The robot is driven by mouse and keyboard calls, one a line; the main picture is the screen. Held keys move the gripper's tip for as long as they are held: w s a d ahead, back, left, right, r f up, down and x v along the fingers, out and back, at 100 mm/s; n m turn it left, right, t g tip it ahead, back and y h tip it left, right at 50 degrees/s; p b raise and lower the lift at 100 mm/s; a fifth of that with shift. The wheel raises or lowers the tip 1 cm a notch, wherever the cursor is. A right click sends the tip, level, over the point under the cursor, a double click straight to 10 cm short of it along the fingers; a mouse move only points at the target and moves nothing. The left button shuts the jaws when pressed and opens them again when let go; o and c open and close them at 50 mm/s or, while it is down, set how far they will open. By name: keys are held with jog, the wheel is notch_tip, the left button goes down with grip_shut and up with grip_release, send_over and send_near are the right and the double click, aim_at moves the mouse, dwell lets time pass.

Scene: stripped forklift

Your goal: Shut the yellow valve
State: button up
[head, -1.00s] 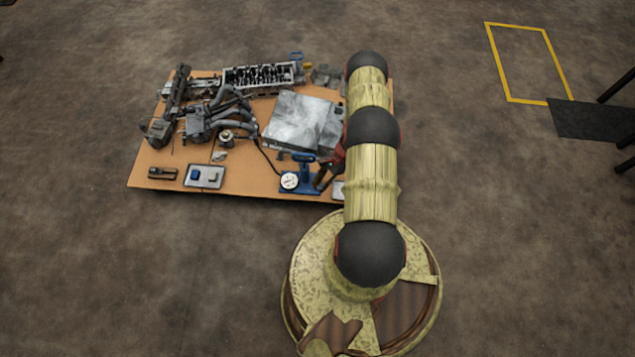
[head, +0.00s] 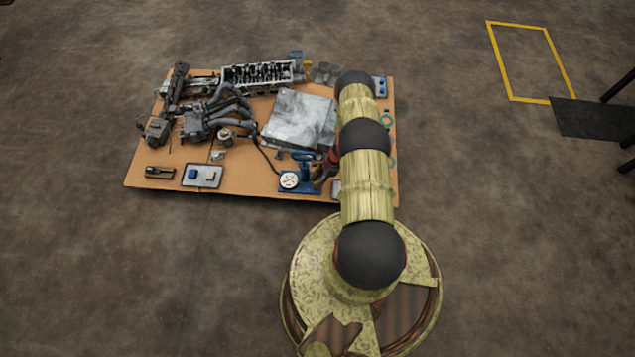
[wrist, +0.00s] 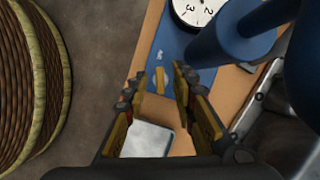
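A small yellow piece (wrist: 160,80), which looks like the valve's handle, stands on a blue base plate (wrist: 172,38) in the wrist view. The same blue unit with a dial is at the front of the board in the head view (head: 305,187); the yellow piece cannot be made out there. My gripper (wrist: 159,78) is open, with its fingertips on either side of the yellow piece in the picture. I cannot tell whether they touch it or are still above it. In the head view my gripper (head: 321,178) is small and dark beside the blue unit.
A white dial (wrist: 195,10) and a blue upright cylinder (wrist: 243,38) stand close by. A pale plate (wrist: 147,138) lies under the fingers. A grey metal box (head: 298,118) and engine parts (head: 205,115) crowd the board (head: 250,186) in the head view.

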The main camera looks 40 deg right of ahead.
jog(key=shift+c, duration=0.3)
grip_shut()
dwell(0.3)
